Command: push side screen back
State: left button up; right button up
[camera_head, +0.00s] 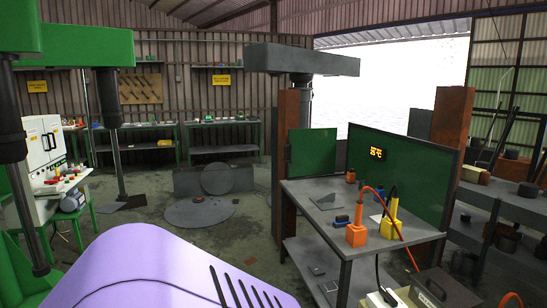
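A small dark green screen (312,152) stands upright at the back left of the grey workbench (330,222). A larger green screen (402,173) with a dark frame stands along the bench's back right side and shows an orange temperature reading. I cannot tell which is the side screen. The two meet or nearly meet near the bench's back corner. Neither my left gripper nor my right gripper is in view.
An orange tool holder (356,235) and a yellow one (389,229) with cables stand on the bench. A rusty post (291,160) rises beside the small screen. Green machine columns are at the left. Open concrete floor (240,250) lies left of the bench.

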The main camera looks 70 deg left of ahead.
aim_at(311, 152)
jog(key=u, duration=1.55)
jog(key=i+j+u, duration=0.1)
jog(key=i+u, duration=0.25)
jog(key=u, duration=0.15)
jog(key=i+u, duration=0.45)
jog(key=k, duration=0.05)
